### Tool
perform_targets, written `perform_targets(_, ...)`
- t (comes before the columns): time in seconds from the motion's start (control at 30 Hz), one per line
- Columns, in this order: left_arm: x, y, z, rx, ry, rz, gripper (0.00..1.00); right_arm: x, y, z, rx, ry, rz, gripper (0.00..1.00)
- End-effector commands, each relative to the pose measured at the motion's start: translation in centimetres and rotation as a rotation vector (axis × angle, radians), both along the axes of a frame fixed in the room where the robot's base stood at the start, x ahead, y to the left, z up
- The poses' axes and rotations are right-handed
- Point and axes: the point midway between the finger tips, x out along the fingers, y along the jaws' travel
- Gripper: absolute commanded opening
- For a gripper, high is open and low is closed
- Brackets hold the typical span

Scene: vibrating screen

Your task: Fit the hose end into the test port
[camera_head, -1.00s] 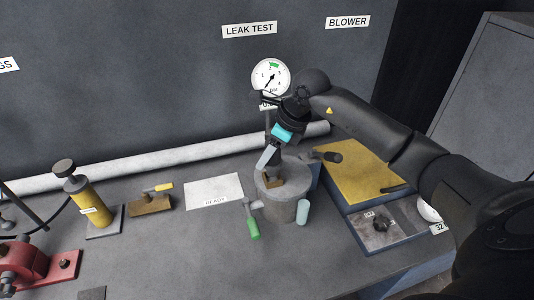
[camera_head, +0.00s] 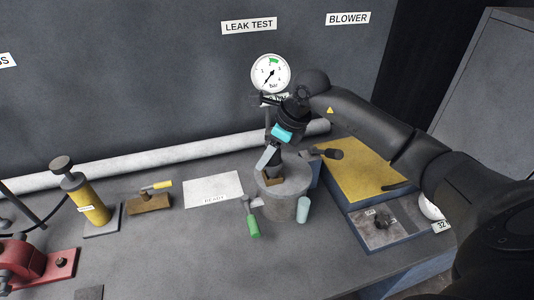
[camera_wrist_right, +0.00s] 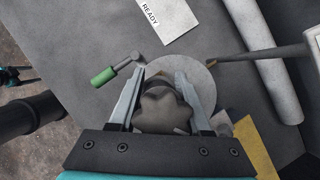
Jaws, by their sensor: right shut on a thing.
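My right gripper (camera_head: 268,168) points down over the top of a grey cylindrical vessel (camera_head: 286,205) in the head view. In the right wrist view, its two fingers (camera_wrist_right: 160,90) are shut on a grey lobed knob-like piece (camera_wrist_right: 163,110), above the vessel's round top (camera_wrist_right: 193,72). I cannot tell whether this piece is the hose end or whether it touches the vessel. A small brown piece (camera_head: 272,181) shows at the vessel's top beside the fingers. A green-handled valve (camera_head: 253,225) is at the vessel's front left. No test port can be made out clearly. My left gripper is out of view.
A pressure gauge (camera_head: 270,74) stands behind the vessel. A yellow panel (camera_head: 368,172) and a dark-handled part (camera_head: 328,154) are to the right.

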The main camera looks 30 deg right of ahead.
Motion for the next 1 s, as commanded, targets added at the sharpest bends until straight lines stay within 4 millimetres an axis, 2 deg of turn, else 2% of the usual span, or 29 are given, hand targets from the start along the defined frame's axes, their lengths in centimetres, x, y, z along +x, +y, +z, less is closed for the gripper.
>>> perform_targets(0.93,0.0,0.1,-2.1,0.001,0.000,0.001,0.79,0.1,0.0,-2.3,0.001,-0.003,0.000,0.00)
perform_targets(0.97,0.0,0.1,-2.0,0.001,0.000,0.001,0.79,0.1,0.0,-2.2,0.001,-0.002,0.000,0.52)
perform_targets(1.0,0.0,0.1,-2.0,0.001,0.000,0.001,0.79,0.0,0.0,-2.2,0.001,-0.002,0.000,0.56)
